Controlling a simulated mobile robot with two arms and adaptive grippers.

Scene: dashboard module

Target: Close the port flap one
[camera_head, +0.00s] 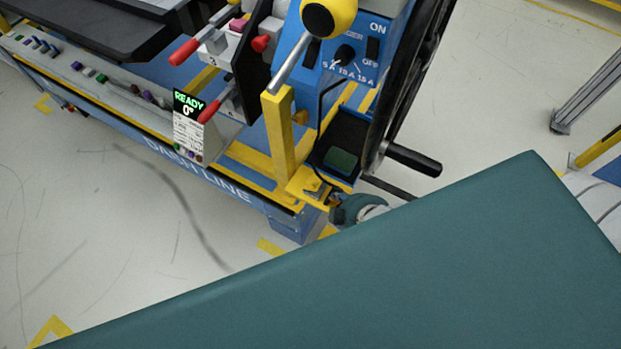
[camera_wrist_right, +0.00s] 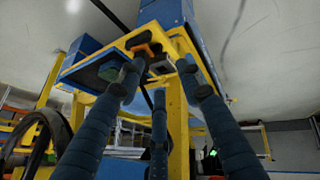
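A yellow bracket (camera_head: 300,185) at the corner of the bench carries small dark and orange port parts (camera_head: 318,191). In the right wrist view an orange piece (camera_wrist_right: 146,48) and a grey-black piece (camera_wrist_right: 160,65) show on the yellow frame (camera_wrist_right: 125,42). I cannot tell which is port flap one, or how far open it is. My right gripper (camera_head: 333,203) is at the bracket's lower right, mostly behind my teal arm. In the wrist view its dark blue fingers (camera_wrist_right: 160,75) are spread, with nothing between them. Contact with the ports cannot be told. My left gripper is out of view.
A black tray with a green pad (camera_head: 341,160) is just above the bracket. A black wheel with a handle (camera_head: 412,160) stands at its right. A blue switch box (camera_head: 345,55) and a yellow-knobbed lever (camera_head: 328,15) are above. The floor at left is clear.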

